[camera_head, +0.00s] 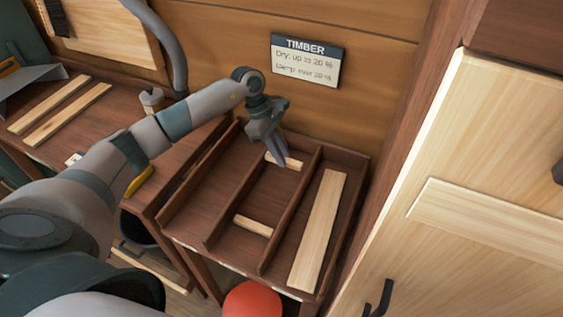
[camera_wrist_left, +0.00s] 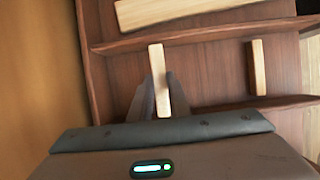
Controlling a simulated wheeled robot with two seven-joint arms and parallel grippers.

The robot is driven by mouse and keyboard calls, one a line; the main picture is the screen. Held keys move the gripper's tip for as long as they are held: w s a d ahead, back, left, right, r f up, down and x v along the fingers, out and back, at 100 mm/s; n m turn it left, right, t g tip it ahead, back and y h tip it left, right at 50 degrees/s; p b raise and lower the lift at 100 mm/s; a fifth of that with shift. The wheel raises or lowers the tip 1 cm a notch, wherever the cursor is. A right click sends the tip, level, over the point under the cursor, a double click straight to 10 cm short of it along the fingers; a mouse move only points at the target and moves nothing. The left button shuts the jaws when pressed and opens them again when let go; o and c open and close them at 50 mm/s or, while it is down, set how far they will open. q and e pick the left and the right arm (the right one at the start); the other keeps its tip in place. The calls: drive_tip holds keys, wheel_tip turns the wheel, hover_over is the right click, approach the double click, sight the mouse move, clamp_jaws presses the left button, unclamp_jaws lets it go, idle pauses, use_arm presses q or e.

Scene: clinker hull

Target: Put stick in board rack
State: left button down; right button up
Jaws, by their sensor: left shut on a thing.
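The board rack (camera_head: 187,217) is a dark brown wooden tray with raised dividers. My left gripper (camera_head: 281,161) points down over the far end of its middle compartment. It is shut on a short pale stick (camera_head: 291,163), which also shows between the fingers in the left wrist view (camera_wrist_left: 158,75). Whether this stick touches the rack floor I cannot tell. A second short stick (camera_head: 253,226) lies across the near part of the same compartment, apart from the held one; it also shows in the left wrist view (camera_wrist_left: 257,68). My right gripper is not in view.
A long pale board (camera_head: 318,230) lies in the rack's right compartment. The left compartment looks empty. A TIMBER sign (camera_head: 307,61) hangs on the wall behind. Pale cabinet doors (camera_head: 490,180) stand close on the right. A red round object (camera_head: 252,300) is in front. Two strips lie on the left bench (camera_head: 110,130).

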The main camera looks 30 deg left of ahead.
use_arm(q)
wheel_tip(320, 180, down, 2)
drive_tip(key=shift+f+p, duration=0.25)
drive_tip(key=shift+p, duration=0.55)
drive_tip(key=shift+f, duration=0.7)
drive_tip(key=shift+f+b, duration=0.25)
drive_tip(key=shift+b, duration=0.05)
drive_tip(key=shift+f+b, duration=0.35)
drive_tip(key=shift+b, duration=0.1)
drive_tip(key=c, duration=1.7)
unclamp_jaws()
drive_tip(key=shift+o, duration=0.2)
